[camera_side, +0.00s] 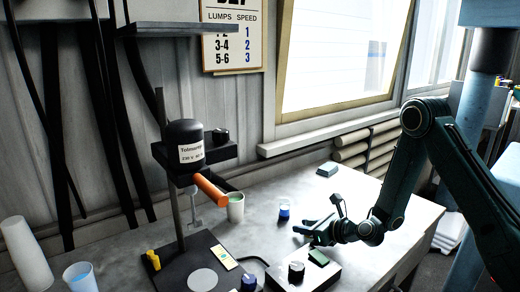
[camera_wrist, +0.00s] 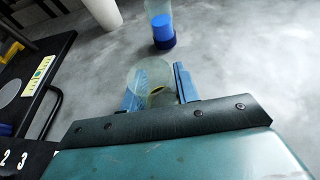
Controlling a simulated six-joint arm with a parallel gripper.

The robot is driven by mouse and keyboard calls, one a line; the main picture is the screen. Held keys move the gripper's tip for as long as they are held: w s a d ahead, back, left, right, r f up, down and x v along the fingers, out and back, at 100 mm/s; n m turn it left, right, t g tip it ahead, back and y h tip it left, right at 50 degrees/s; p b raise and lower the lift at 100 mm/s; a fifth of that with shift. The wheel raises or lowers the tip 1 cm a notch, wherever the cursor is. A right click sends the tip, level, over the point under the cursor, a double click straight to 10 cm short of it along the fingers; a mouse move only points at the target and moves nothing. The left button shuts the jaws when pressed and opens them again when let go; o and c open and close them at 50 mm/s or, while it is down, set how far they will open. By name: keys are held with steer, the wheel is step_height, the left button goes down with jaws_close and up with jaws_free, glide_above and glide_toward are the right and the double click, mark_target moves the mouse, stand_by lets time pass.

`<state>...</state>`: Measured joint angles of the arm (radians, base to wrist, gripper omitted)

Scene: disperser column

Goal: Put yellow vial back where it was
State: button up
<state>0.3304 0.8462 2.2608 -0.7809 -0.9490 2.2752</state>
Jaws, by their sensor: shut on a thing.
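My gripper (camera_side: 312,229) is low over the table, to the right of the blue vial. In the wrist view its blue fingers (camera_wrist: 155,88) are shut on a pale, see-through yellowish vial (camera_wrist: 148,76), with a small yellow patch visible inside. I take this to be the yellow vial. I cannot make it out in the side view, and I cannot tell whether its base touches the table.
The disperser column (camera_side: 188,145) with an orange handle (camera_side: 210,188) stands on a dark base plate (camera_side: 193,258). A pale cup (camera_side: 236,207) is beside it. A control box (camera_side: 318,277) with a black knob is in front of my gripper.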

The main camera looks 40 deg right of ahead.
steer(key=shift+f, duration=0.15)
steer(key=o, duration=1)
steer(key=shift+c, duration=0.2)
steer(key=shift+s+r, duration=0.15)
steer(key=shift+r, duration=0.1)
steer(key=shift+v, duration=3.6)
